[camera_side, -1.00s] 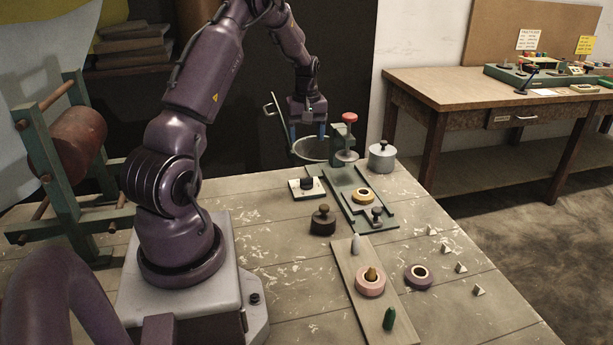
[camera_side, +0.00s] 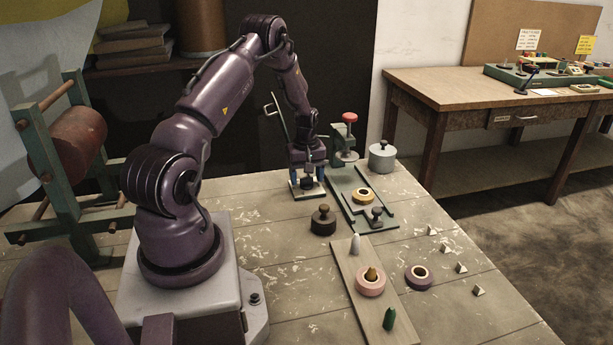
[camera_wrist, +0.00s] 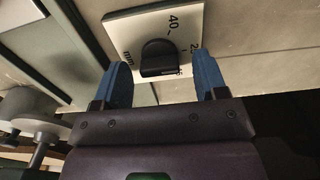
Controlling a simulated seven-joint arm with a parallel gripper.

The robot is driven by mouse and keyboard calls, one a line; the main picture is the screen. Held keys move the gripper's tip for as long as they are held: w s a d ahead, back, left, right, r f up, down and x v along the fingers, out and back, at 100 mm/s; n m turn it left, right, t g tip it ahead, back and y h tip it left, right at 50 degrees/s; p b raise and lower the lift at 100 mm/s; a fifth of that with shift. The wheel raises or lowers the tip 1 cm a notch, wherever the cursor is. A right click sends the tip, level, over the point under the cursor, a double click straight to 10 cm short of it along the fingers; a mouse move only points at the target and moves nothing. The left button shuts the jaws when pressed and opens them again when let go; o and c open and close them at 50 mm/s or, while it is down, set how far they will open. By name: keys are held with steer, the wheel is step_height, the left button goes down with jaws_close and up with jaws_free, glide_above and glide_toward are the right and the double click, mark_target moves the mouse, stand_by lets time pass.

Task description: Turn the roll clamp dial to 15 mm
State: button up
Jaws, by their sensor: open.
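The roll clamp dial is a black knob (camera_wrist: 158,58) on a white plate (camera_wrist: 128,28) marked "mm", "40" and other numbers partly hidden. In the side view the plate (camera_side: 296,192) lies on the table, left of the green base. My gripper (camera_wrist: 165,80) is open, with one blue finger on each side of the knob in the wrist view and a visible gap to each. In the side view my gripper (camera_side: 308,178) is low over the plate and hides part of the knob. The knob's setting cannot be read.
A green base (camera_side: 346,188) with a yellow tape roll (camera_side: 363,195) and a red-topped press (camera_side: 349,118) stands right of the plate. A dark weight (camera_side: 323,220) stands in front. A grey weight (camera_side: 382,156) is at the back right. A peg board (camera_side: 346,270) lies nearer.

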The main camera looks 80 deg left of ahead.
steer(key=shift+c, duration=0.2)
steer(key=c, duration=0.9)
steer(key=shift+m, duration=0.3)
steer(key=m, duration=1.1)
steer(key=shift+d, duration=0.1)
steer(key=shift+m, duration=0.3)
steer(key=o, duration=0.9)
